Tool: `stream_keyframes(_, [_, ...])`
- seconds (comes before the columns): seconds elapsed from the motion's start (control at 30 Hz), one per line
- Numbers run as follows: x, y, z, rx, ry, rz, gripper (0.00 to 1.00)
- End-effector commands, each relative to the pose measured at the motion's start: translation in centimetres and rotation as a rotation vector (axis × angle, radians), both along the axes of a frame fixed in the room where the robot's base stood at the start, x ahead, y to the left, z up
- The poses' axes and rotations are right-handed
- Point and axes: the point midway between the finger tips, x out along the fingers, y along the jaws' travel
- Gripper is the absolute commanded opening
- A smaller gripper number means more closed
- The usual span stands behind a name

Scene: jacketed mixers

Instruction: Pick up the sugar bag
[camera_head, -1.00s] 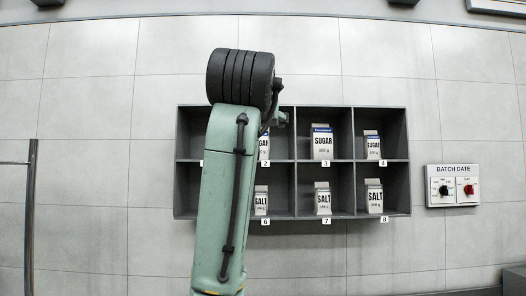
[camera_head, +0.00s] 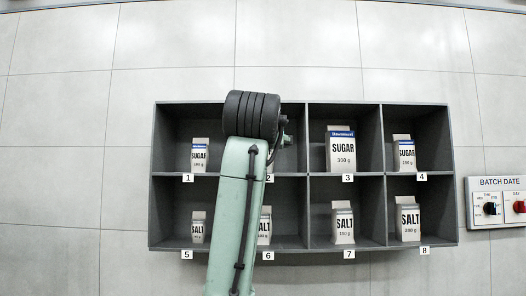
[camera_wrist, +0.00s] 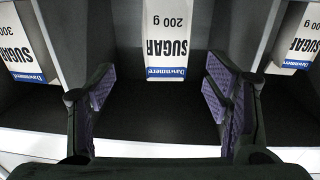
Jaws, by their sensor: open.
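Sugar bags stand upright in the top row of the shelf: a small one in compartment 1 (camera_head: 199,156), a large 300 g one in compartment 3 (camera_head: 341,152), and one in compartment 4 (camera_head: 404,154). In the wrist view, which looks upside down, a 200 g sugar bag (camera_wrist: 167,38) with a blue Dawnmere band stands centred ahead of my gripper (camera_wrist: 160,90). My gripper is open and empty, its purple-padded fingers to either side of the bag's line. This bag seems to be in compartment 2, hidden behind my arm in the head view.
The grey shelf (camera_head: 379,215) has thin dividers between compartments. Salt bags stand in the lower row, such as one in compartment 7 (camera_head: 343,222). In the wrist view, neighbouring sugar bags (camera_wrist: 20,48) (camera_wrist: 299,42) stand beyond dividers. A batch date panel (camera_head: 498,202) is at right.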

Motion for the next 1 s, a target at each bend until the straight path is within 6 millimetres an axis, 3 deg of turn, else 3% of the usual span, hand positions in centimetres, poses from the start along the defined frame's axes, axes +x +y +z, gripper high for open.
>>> stream_keyframes(0.43, [5.2,0.4,0.4,0.0,0.002,-0.001,0.71])
stream_keyframes(0.7, [5.6,0.4,0.2,0.0,0.0,-0.001,0.71])
stream_keyframes(1.0, [5.6,0.4,0.2,0.0,0.0,0.0,0.52])
